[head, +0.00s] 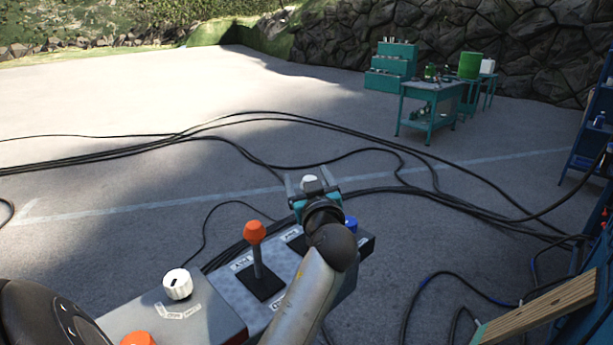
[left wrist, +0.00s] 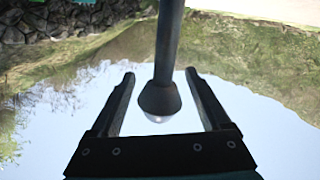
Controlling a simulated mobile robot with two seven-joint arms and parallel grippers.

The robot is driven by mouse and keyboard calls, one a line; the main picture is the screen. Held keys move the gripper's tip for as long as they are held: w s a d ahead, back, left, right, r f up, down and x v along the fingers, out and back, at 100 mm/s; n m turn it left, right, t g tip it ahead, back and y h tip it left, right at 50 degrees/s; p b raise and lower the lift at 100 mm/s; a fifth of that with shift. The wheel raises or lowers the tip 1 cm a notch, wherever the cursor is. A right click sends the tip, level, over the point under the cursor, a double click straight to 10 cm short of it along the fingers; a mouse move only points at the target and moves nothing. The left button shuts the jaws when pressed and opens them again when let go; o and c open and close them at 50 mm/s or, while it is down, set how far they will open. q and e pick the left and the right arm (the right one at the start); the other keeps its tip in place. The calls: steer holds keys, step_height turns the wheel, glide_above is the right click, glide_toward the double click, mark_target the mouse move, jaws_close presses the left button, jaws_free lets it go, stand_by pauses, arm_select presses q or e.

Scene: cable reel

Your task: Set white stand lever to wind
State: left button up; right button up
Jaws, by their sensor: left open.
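The white stand lever shows its pale knob (head: 310,181) above the right part of the grey control box (head: 205,310). Its base is hidden behind my left gripper and arm. My left gripper (head: 311,186) is open at the knob. In the left wrist view the lever's dark shaft and collar (left wrist: 159,97) stand between the two open fingers (left wrist: 161,85), with a gap visible on each side. The lever's wind marking cannot be read. My right gripper is not in view.
An orange-knobbed lever (head: 255,235) stands just left of my left gripper, and a white dial (head: 178,284) is further left. A blue knob (head: 350,224) is close on the right. Black cables (head: 330,125) cross the ground beyond. A teal workbench (head: 432,95) stands far back.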

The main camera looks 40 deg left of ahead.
arm_select(q)
jaws_close()
stand_by(0.5)
stand_by(0.3)
